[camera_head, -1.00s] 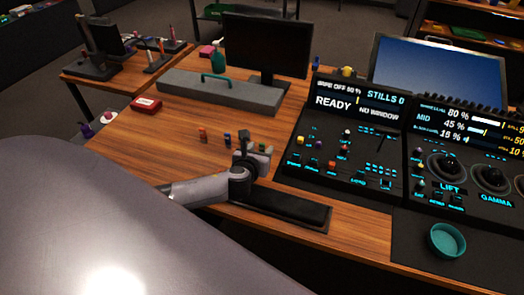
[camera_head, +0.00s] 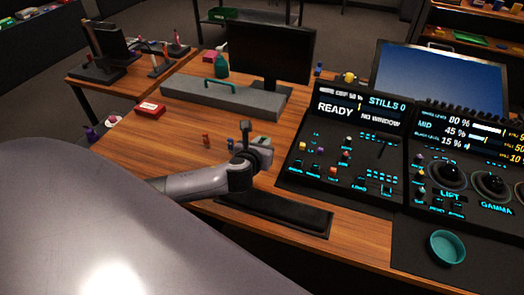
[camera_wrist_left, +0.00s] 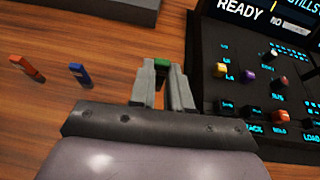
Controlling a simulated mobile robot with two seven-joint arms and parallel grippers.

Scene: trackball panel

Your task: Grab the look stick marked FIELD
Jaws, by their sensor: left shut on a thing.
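My left gripper (camera_head: 261,146) is over the wooden desk, just left of the control panel. In the left wrist view its two fingers (camera_wrist_left: 163,82) are shut on a small green stick (camera_wrist_left: 162,67), whose top shows between the fingertips. The fingers hide most of it, and I cannot read a FIELD mark. Two other small sticks stand to its left: a red-orange one (camera_head: 206,141) and a blue one (camera_head: 229,143). They also show in the left wrist view, the red-orange one (camera_wrist_left: 33,69) farther left than the blue one (camera_wrist_left: 79,74). My right gripper is not in view.
The control panel (camera_head: 318,172) with knobs and lit screens is close on the right. A black padded rest (camera_head: 285,214) lies along the front edge. A grey long box (camera_head: 215,98) and dark monitor (camera_head: 270,52) stand behind. A teal bowl (camera_head: 447,247) is front right.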

